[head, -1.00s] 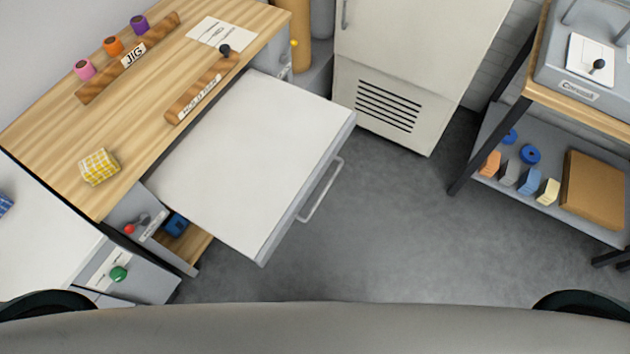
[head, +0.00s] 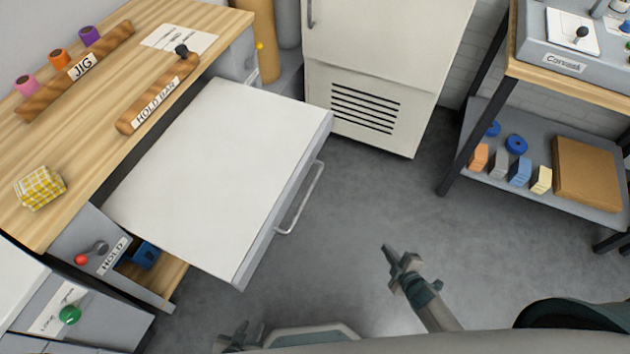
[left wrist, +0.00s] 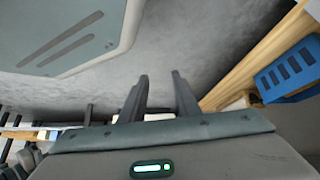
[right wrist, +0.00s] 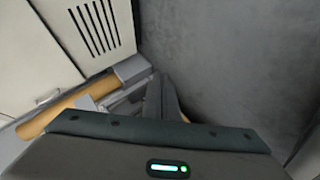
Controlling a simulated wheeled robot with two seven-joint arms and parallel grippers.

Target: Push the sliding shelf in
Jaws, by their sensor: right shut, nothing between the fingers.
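The sliding shelf (head: 225,165) is a white panel pulled well out from under the wooden bench top, toward the lower right. Its grey front edge carries a bar handle (head: 303,198). My right gripper (head: 393,258) is shut and empty over the floor, to the lower right of the handle and apart from it. In the right wrist view its fingers (right wrist: 162,95) lie together. My left gripper (head: 238,336) is only partly seen at the bottom edge, below the shelf's near corner. The left wrist view shows its fingers (left wrist: 158,95) apart with nothing between them.
The bench top (head: 80,130) holds a HOLD BAR (head: 155,98), a JIG rack (head: 75,70) and a yellow checked block (head: 40,187). A blue item (head: 142,256) sits in an open space below. A pale cabinet (head: 385,60) stands behind. The floor right of the shelf is clear.

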